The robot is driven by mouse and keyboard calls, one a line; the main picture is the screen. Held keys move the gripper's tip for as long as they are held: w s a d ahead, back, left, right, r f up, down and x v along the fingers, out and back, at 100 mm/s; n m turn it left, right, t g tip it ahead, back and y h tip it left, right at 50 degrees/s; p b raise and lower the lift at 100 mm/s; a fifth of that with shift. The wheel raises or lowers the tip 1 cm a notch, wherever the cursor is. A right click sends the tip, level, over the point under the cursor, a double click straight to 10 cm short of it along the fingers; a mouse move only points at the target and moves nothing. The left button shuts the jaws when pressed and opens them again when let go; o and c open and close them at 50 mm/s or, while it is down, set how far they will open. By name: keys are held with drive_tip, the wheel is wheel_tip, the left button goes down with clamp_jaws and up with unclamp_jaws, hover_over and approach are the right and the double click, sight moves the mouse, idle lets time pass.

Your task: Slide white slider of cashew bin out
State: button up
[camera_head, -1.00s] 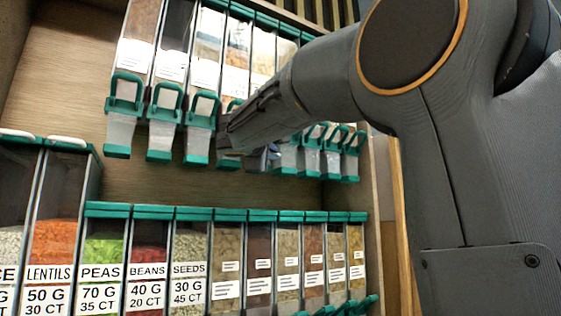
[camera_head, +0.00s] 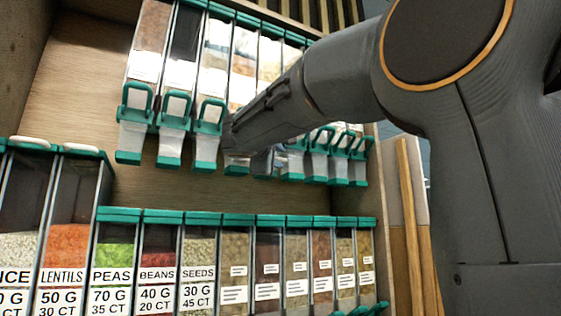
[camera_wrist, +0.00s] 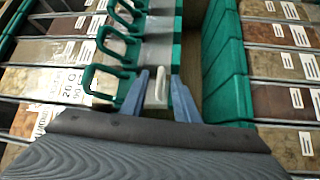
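A white slider (camera_wrist: 157,88) shows in the wrist view, sticking out at the spout end of an upper-row bin (camera_wrist: 75,85). That bin's printed label is only partly readable, so I cannot confirm the name cashew. My gripper (camera_wrist: 159,76) is open, with one blue-grey finger on each side of the white slider. Small gaps seem to show between fingers and slider; contact is unclear. In the head view my gripper (camera_head: 262,160) is at the middle of the upper row's spouts, and my arm hides the slider and part of that bin.
Upper-row bins carry green loop handles (camera_head: 171,108) close beside my gripper. A lower row of bins with green lids (camera_head: 237,216) runs beneath, near the right finger in the wrist view. Wider bins, including lentils (camera_head: 67,240), stand at the left. A wooden side panel (camera_head: 372,180) bounds the right.

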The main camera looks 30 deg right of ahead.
drive_tip(key=b+v, duration=0.1)
drive_tip(key=v, duration=0.5)
drive_tip(key=shift+b, duration=0.4)
drive_tip(key=shift+w, duration=0.1)
